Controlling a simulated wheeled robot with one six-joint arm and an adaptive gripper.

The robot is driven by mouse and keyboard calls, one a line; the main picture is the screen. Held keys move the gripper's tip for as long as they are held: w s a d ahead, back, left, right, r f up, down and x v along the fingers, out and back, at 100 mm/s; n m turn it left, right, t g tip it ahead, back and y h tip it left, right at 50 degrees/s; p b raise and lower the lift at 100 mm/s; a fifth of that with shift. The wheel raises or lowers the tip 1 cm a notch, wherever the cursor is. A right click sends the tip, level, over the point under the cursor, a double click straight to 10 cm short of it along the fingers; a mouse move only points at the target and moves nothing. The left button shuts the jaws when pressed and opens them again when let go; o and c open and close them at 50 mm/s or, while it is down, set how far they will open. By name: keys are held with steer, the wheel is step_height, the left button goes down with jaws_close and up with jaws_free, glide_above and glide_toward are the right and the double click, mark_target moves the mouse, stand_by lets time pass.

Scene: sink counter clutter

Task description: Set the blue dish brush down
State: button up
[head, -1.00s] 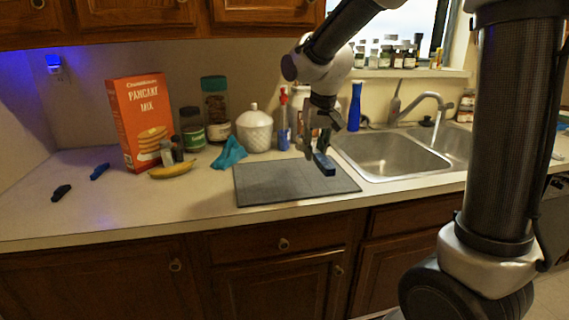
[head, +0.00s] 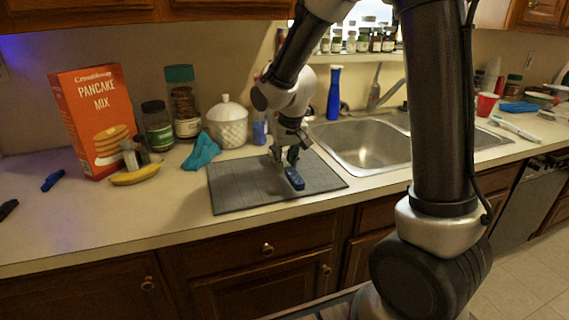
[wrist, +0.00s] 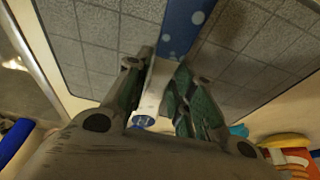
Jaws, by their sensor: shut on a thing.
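The blue dish brush (head: 294,179) is in my gripper (head: 285,162), over the right part of the grey mat (head: 228,192). In the wrist view, my gripper (wrist: 163,72) is shut on the brush's pale middle part. A blue spotted part of the brush (wrist: 186,25) extends past the fingertips, and a small blue end shows between the fingers. The brush is low, close to the mat; I cannot tell whether it touches it. The fingers hide part of the brush.
A white lidded jar (head: 228,123), a teal cloth (head: 202,152) and a banana (head: 135,175) stand or lie left of and behind the mat. The steel sink (head: 365,150) is to the right. The mat's left part is clear.

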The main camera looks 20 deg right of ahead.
steer(key=shift+f, duration=0.45)
steer(key=shift+f, duration=0.1)
steer(key=o, duration=0.9)
steer(key=v, duration=1.2)
steer(key=shift+t, duration=0.5)
steer(key=s+d+r, duration=0.1)
steer(key=s+d, duration=0.3)
steer(key=s, duration=0.3)
steer(key=s+d+r, duration=0.1)
steer(key=s+d, duration=0.2)
steer(key=s, duration=0.5)
steer(key=s+d+r, duration=0.1)
steer(key=s+d, duration=0.3)
steer(key=s, duration=0.4)
steer(key=shift+s+d+r, duration=0.25)
steer(key=shift+d, duration=0.1)
